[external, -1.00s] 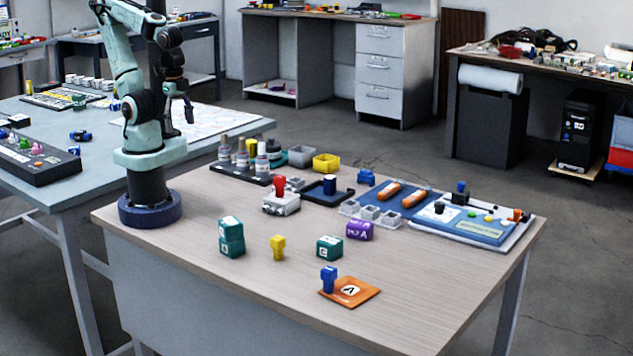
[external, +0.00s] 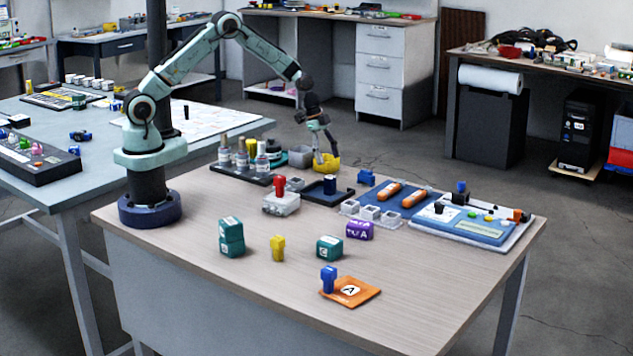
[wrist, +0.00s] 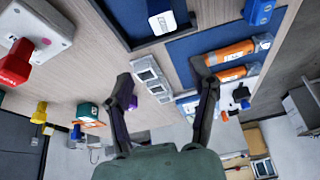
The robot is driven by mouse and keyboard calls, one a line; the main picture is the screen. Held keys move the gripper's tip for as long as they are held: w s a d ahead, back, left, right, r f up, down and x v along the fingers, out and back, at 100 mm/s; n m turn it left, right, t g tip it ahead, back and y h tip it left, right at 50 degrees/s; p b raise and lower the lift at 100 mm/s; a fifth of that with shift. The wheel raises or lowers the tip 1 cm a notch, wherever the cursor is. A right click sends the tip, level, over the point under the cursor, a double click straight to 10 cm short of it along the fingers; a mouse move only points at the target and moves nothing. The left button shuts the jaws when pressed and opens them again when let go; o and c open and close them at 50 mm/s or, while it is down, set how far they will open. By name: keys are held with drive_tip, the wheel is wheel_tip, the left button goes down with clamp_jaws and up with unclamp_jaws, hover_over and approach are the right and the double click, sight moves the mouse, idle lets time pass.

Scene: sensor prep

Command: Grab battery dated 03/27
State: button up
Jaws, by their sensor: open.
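Two orange cylinders that look like batteries lie side by side on a blue mat at the back right of the table: one nearer the left (external: 389,191) and one nearer the right (external: 417,198). Both show in the wrist view (wrist: 228,52) (wrist: 230,74). A dark blue upright piece (external: 330,184), possibly another battery, stands in a black tray; it has a white label in the wrist view (wrist: 162,18). No date is readable on any of them. My gripper (external: 327,160) is open and empty, above and in front of the yellow bin, left of the orange cylinders.
Bottles (external: 243,158) on a rack stand left of my gripper. The yellow bin (external: 337,164) is behind it. A white box with a red-handled stamp (external: 281,197), clear cups (external: 369,213) and a purple block (external: 360,230) lie in front.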

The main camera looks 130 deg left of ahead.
sight(329, 176)
drive_tip(key=shift+s+a+f+n, duration=0.2)
drive_tip(key=shift+s+a+f, duration=0.15)
drive_tip(key=shift+s, duration=0.25)
drive_tip(key=shift+s+a+f+n, duration=0.2)
drive_tip(key=shift+s+f, duration=0.1)
drive_tip(key=shift+s, duration=0.25)
drive_tip(key=shift+s+a+f, duration=0.1)
drive_tip(key=shift+a+f, duration=0.05)
drive_tip(key=shift+f, duration=0.1)
drive_tip(key=x, duration=0.6)
clamp_jaws()
